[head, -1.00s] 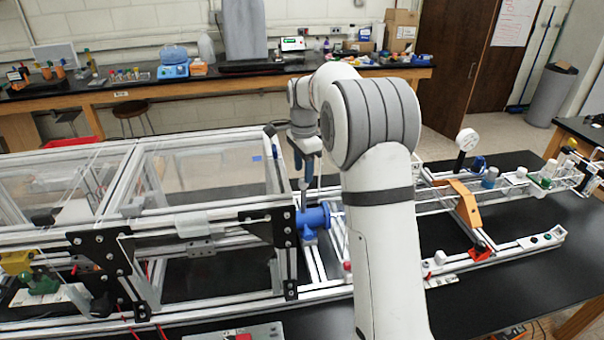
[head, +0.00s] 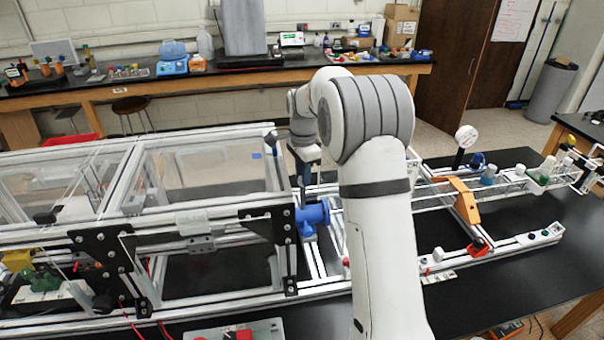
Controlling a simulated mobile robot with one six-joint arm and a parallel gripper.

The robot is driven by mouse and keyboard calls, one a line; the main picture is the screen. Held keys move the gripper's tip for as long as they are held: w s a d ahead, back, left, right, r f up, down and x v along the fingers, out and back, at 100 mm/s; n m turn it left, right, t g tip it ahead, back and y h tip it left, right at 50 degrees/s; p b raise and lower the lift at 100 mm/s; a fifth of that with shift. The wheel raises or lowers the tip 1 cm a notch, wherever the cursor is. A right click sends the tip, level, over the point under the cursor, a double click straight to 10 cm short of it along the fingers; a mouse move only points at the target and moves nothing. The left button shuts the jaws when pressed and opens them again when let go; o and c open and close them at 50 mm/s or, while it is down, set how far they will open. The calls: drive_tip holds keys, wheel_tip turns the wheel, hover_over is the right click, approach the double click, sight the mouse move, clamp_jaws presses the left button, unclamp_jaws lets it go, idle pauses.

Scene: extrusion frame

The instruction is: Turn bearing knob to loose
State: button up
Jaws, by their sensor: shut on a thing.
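A blue bearing housing (head: 313,217) sits on the aluminium extrusion frame, just right of a black plate. My gripper (head: 306,182) points down just above and behind the housing, near the corner of the clear enclosure. Its fingers are small here and partly hidden by the frame bars. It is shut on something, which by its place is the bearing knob. The knob itself cannot be made out, so its setting does not show. My white arm covers the area right of the housing.
Clear-panelled enclosures (head: 205,170) stand left of my gripper. Black table surface (head: 480,290) is bare at the lower right.

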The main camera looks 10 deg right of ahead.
drive_tip(key=shift+c, duration=0.8)
drive_tip(key=shift+n+b, duration=0.55)
drive_tip(key=shift+n, duration=1.05)
drive_tip(key=o, duration=1)
drive_tip(key=shift+r+b, duration=0.85)
drive_tip(key=shift+r, duration=3.05)
